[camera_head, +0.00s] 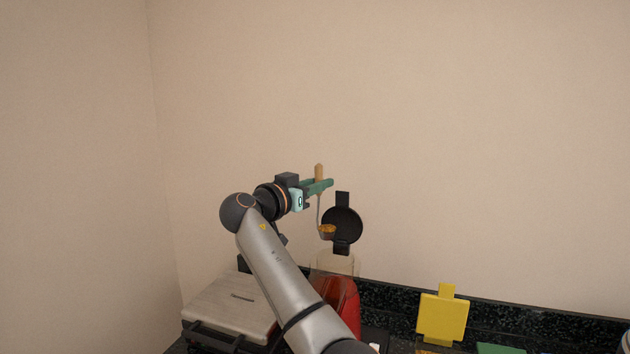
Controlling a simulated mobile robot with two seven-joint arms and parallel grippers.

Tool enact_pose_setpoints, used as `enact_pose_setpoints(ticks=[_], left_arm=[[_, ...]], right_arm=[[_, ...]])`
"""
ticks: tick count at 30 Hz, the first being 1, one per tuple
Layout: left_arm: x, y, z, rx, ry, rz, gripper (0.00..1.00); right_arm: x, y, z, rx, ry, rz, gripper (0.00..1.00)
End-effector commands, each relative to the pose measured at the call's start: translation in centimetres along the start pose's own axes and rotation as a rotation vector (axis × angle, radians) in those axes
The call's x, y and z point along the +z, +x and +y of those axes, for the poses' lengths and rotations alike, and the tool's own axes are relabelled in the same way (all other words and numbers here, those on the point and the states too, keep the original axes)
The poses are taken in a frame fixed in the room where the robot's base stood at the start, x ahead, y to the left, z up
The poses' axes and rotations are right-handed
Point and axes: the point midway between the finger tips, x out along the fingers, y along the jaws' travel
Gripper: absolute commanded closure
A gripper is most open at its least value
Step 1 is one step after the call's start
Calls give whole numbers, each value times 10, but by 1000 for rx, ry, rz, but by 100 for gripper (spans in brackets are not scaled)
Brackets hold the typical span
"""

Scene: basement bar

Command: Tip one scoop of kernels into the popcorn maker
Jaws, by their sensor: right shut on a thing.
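My right gripper (321,186) is shut on the wooden handle of a scoop (319,171). The scoop hangs upright, its thin shaft running down to a small cup that holds orange-yellow kernels (328,229). The cup looks level and appears just in front of or beside the round black lid (346,222), which stands open. Below it is the red popcorn maker (345,297) with a clear upper part (335,263). My right arm covers much of its left and lower side. I cannot see inside its opening. My left gripper is out of view.
A grey-topped appliance (229,305) with a black handle stands at the left on the counter. A yellow board-like thing (442,318) stands at the right, with a green flat thing (499,349) near it. A dark speckled backsplash (391,295) runs along the plain wall.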

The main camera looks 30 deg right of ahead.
Motion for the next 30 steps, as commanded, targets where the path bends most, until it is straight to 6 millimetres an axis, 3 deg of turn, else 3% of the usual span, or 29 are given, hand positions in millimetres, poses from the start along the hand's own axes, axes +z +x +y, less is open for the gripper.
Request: enact_pose_setpoints(ticks=[8, 30], left_arm=[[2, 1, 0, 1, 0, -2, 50], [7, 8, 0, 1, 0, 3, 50]], right_arm=[[20, 0, 0, -1, -1, 2, 100], [14, 16, 48, -1, 451, -145, 100]])
